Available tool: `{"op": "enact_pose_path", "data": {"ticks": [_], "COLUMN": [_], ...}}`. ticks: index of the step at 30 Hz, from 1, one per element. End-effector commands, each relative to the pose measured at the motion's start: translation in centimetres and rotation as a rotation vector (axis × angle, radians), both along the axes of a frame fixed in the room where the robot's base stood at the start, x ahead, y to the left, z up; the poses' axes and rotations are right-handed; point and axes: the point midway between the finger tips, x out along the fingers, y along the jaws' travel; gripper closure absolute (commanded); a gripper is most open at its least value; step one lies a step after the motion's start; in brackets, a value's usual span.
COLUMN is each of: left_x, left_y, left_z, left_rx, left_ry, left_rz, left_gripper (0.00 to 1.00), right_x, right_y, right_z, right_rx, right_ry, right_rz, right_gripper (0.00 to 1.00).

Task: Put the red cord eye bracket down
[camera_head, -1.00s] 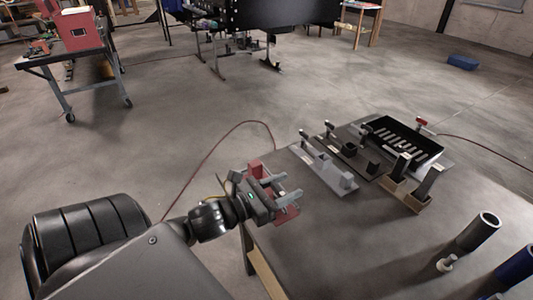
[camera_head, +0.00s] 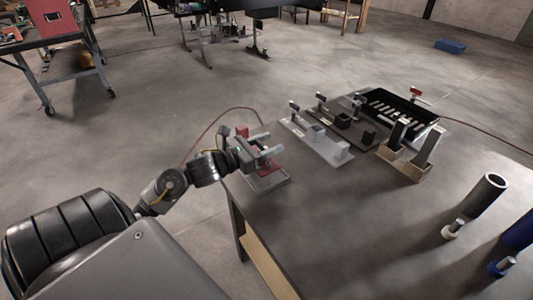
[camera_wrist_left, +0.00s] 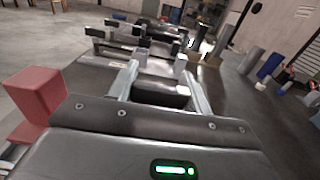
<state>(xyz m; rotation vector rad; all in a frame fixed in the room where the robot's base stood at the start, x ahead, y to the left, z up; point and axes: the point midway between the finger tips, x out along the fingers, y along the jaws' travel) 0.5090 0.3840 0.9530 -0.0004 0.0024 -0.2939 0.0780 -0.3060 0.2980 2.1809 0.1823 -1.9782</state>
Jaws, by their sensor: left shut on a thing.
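The red cord eye bracket (camera_head: 269,168) is at the near left corner of the table. My left gripper (camera_head: 266,155) is shut on it, with the gripper body and fingers hiding much of it. Red shows below the fingers and a red block stands up behind the gripper. In the left wrist view a red block (camera_wrist_left: 36,95) is at the left, beside my gripper (camera_wrist_left: 162,88), and a dark part lies between the fingers. A pale grey plate (camera_head: 268,185) is under the bracket; whether they touch I cannot tell. My right gripper is out of view.
The table (camera_head: 350,215) has clear room in the middle. A grey fixture (camera_head: 318,145), a dark fixture (camera_head: 348,124), a black tray (camera_head: 436,127) and a tan holder (camera_head: 404,166) stand behind. A dark tube (camera_head: 482,194) and pegs stand at right. A red cord runs across the floor.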

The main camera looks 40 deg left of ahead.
Motion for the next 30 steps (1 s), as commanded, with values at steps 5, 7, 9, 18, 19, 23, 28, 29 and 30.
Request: {"op": "enact_pose_path", "data": {"ticks": [5,7,9,18,19,23,28,29,30], "left_x": [0.3,0.4,0.6,0.7,0.7,0.7,0.7,0.7,0.7], "left_y": [0.4,0.4,0.7,0.8,0.7,0.7,0.7,0.7,0.7], "left_z": [-0.4,-0.5,-1.0,-4.0,-4.1,-4.1,-4.4,-4.5,-4.5], "left_rx": [0.001,0.001,-0.001,0.000,0.001,0.002,0.003,0.003,0.001], "left_ry": [-0.004,-0.004,-0.004,-0.005,-0.006,-0.006,-0.005,-0.005,-0.002], "left_rz": [0.000,0.000,0.001,0.001,0.001,0.000,0.000,0.000,0.000], "left_gripper": [0.88,0.88,0.88,0.88,0.88,0.88,0.88,0.88,0.49], "right_x": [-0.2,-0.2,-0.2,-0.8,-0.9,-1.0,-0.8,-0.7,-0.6], "right_y": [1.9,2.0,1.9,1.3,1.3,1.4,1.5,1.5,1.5], "right_z": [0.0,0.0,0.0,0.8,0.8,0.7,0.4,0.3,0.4], "right_rx": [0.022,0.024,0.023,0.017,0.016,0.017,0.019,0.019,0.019], "right_ry": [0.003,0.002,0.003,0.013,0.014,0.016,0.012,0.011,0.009], "right_rz": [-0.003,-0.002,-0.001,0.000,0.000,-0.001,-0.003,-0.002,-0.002], "right_gripper": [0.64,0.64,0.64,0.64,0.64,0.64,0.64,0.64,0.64]}}
